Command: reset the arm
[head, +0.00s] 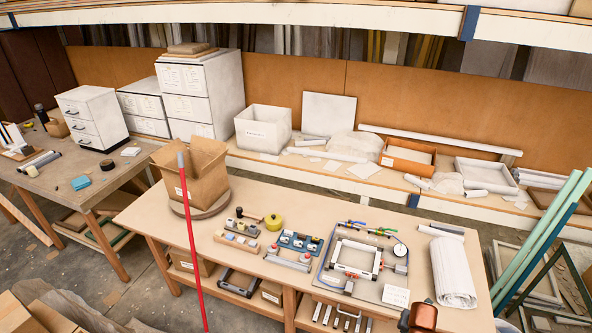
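A long thin red bar (193,245) with a grey tip (181,160) rises from the bottom edge of the head view, left of the middle. It leans slightly to the left and stands in front of the workbench. Its lower end is out of the picture, so I cannot tell what it is fixed to. A copper-coloured rounded part (423,316) shows at the bottom edge, right of the middle; most of it is cut off. Neither of my grippers is in view.
The workbench (143,215) holds an open cardboard box (207,178), a frame fixture (355,259), small blocks with knobs and a white roll (453,272). A side table (40,179) stands left. Green bars (540,235) lean at the right. Bare floor (140,292) shows at lower left.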

